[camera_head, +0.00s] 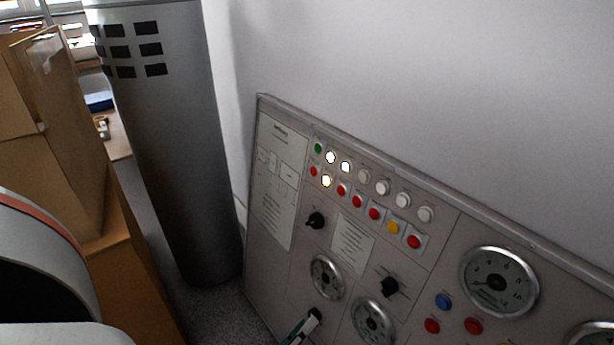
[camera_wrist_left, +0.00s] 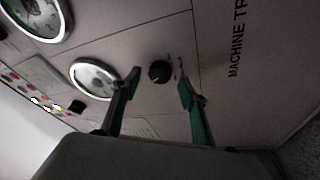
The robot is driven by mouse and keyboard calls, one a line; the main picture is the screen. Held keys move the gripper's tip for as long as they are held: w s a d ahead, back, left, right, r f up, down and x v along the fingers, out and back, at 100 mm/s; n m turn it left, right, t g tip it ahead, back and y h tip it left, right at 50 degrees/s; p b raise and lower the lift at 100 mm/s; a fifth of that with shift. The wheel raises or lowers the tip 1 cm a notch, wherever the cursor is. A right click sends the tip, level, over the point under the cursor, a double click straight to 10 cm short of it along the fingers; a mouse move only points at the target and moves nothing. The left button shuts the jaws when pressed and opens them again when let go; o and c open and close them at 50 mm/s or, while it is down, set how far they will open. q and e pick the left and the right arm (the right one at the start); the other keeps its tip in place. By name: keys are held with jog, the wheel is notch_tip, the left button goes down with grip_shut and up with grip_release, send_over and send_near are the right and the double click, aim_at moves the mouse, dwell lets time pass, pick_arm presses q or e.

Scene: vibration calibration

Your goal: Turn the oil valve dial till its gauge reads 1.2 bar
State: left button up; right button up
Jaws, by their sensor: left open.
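A black round dial (camera_wrist_left: 159,72) on the grey panel lies just beyond and between the fingertips of my left gripper (camera_wrist_left: 159,84) in the left wrist view. The gripper is open, and I cannot tell whether a finger touches the dial. In the head view the gripper (camera_head: 301,327) enters at the bottom edge, beside the partly hidden dial (camera_head: 315,314). A round white-faced gauge (camera_head: 326,277) sits just above the dial; it also shows in the left wrist view (camera_wrist_left: 95,78). Its reading is too small to tell. My right gripper is not in view.
The panel (camera_head: 284,265) also carries a second gauge (camera_head: 372,321), a large gauge (camera_head: 499,281), black knobs (camera_head: 316,220) (camera_head: 390,287) and several coloured buttons. A grey cylinder (camera_head: 165,130) and cardboard boxes (camera_head: 60,130) stand at the left.

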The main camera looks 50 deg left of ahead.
pick_arm(q)
jog(key=s+d, duration=0.1)
jog(key=s, duration=0.9)
jog(key=shift+s+d, duration=0.15)
jog(key=shift+d, duration=0.2)
jog(key=shift+f, duration=0.1)
